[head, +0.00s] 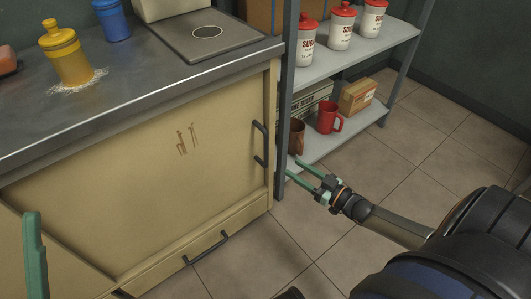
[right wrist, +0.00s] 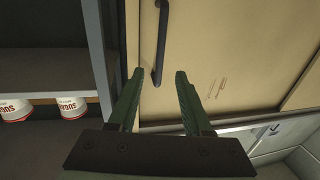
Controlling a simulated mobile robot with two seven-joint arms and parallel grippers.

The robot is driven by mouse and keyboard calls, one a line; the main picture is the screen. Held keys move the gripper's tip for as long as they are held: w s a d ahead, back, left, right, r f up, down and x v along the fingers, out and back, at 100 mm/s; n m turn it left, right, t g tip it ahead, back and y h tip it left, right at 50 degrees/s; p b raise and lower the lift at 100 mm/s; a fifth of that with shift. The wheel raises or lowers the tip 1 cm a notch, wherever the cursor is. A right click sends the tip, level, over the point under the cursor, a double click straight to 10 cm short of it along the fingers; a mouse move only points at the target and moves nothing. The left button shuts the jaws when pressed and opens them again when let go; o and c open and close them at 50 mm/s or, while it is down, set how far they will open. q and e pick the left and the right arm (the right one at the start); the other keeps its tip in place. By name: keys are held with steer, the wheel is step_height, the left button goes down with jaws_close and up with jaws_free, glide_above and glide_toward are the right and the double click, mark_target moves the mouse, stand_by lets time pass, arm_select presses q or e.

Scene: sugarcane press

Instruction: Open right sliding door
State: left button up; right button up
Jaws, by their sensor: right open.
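The right sliding door (head: 140,180) is a beige panel on the cabinet front with small brown marks. Its dark vertical bar handle (head: 260,145) sits near the right edge, close to the cabinet's right post. My right gripper (head: 293,168) is open and empty, just right of and below the handle. In the right wrist view, my right gripper (right wrist: 159,72) faces the door (right wrist: 240,50), and the handle (right wrist: 161,35) lines up with the gap between its green fingers; I cannot tell whether they touch. One green finger of my left gripper (head: 34,255) shows at the lower left.
A metal shelf (head: 350,62) with sugar canisters (head: 341,28) and a red mug (head: 328,117) stands right of the cabinet. A lower panel has a bar handle (head: 206,248). A yellow shaker (head: 66,55) stands on the counter. Tiled floor (head: 440,160) is open at right.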

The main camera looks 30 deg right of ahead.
steer(key=b, duration=0.4)
glide_above(266, 164)
steer(key=shift+w+d+b, duration=0.2)
steer(key=shift+w+b, duration=0.15)
steer(key=shift+b, duration=0.05)
steer(key=shift+c, duration=0.2)
jaws_close()
stand_by(0.8)
